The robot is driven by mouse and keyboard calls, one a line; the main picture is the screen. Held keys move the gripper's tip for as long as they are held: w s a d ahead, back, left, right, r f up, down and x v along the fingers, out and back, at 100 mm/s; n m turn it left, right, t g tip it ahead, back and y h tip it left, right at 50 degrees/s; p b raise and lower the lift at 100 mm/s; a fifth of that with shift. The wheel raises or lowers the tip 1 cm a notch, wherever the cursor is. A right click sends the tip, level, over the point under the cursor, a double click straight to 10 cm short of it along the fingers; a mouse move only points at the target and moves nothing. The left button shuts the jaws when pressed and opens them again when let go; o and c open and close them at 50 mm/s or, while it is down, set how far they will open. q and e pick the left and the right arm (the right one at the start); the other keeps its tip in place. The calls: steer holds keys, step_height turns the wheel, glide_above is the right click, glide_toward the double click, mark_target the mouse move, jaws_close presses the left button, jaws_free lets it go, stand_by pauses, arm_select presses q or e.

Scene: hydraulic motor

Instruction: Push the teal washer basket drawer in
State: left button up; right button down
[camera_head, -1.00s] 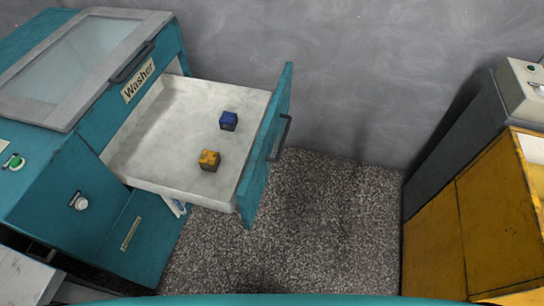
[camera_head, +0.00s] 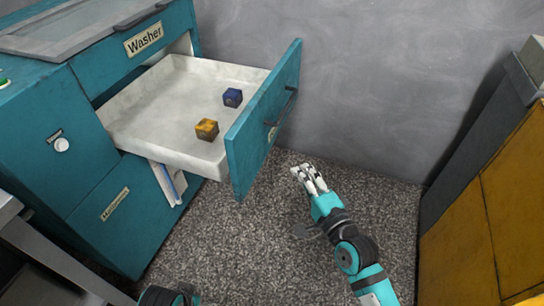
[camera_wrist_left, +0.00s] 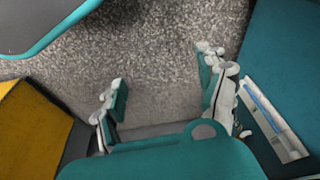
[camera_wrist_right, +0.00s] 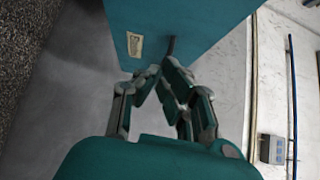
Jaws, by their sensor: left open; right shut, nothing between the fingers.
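The teal washer (camera_head: 75,120) stands at the left in the head view. Its basket drawer, with a teal front (camera_head: 262,125) and a dark handle (camera_head: 284,106), is pulled out to the right.
A yellow cabinet (camera_head: 465,235) stands at the right. A grey wall (camera_head: 380,80) closes the back. Speckled floor (camera_head: 240,235) lies free between washer and cabinet. A grey table edge (camera_head: 60,265) is at the lower left.

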steer(key=b, duration=0.2)
glide_toward(263, 133)
steer(key=w+d, duration=0.1)
steer(key=w, duration=0.2)
arm_select(q)
steer(key=v, duration=0.7)
steer(key=shift+w+r, duration=0.25)
steer(key=shift+r, duration=0.25)
arm_select(e)
steer(key=shift+w+a, duration=0.3)
steer(key=shift+a, duration=0.5)
steer(key=shift+w+a, duration=0.35)
steer(key=shift+a, duration=0.5)
arm_select(q)
steer(key=shift+a, duration=0.15)
